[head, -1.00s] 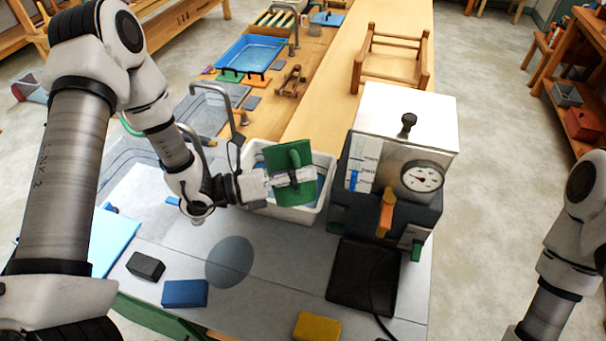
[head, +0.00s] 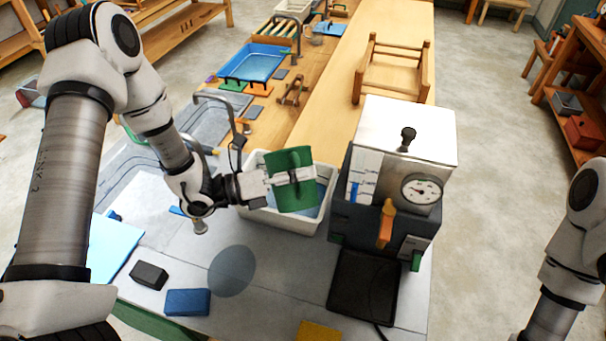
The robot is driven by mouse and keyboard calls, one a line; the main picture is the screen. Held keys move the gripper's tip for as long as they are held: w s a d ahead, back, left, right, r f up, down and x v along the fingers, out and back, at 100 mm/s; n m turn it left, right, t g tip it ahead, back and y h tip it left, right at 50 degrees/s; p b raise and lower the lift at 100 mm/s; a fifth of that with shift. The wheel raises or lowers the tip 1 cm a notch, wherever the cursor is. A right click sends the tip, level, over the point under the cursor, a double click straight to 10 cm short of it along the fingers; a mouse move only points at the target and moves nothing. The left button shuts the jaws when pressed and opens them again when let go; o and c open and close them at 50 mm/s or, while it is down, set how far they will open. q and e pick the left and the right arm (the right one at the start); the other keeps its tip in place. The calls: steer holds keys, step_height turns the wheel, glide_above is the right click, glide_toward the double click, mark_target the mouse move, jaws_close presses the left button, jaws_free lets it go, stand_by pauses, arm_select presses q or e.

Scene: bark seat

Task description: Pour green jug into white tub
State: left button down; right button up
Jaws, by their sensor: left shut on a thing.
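The green jug (head: 298,198) is held by my left gripper (head: 290,177), which is shut on it, apparently at the handle side. The jug is tilted and sits over the white tub (head: 317,222). The tub stands on the grey worktop, left of the steel machine, with something blue showing inside. The jug hides part of the tub's inside, and I cannot see whether anything flows from the jug. My right arm shows at the right edge, but its gripper is out of view.
A steel machine with a dial (head: 403,150) stands close right of the tub, a black tray (head: 362,287) before it. A dark block (head: 149,275), a blue block (head: 187,302) and a yellow block (head: 318,332) lie in front. A tap (head: 226,100) rises behind left. The front middle worktop is mostly clear.

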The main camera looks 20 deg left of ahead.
arm_select(q)
steer(key=shift+w+a+r+n+p, duration=0.2)
steer(key=shift+r+n+p, duration=0.1)
steer(key=shift+r, duration=0.15)
steer(key=shift+w+a+r+n+p, duration=0.15)
steer(key=shift+r+n+p, duration=0.15)
steer(key=shift+r, duration=0.25)
steer(key=shift+w+a+r+n, duration=0.1)
steer(key=shift+w+r+n, duration=0.15)
steer(key=shift+r+n, duration=0.25)
steer(key=shift+r, duration=0.2)
steer(key=shift+w+a+r+n, duration=0.15)
steer(key=shift+w+n, duration=0.1)
steer(key=shift+n, duration=0.05)
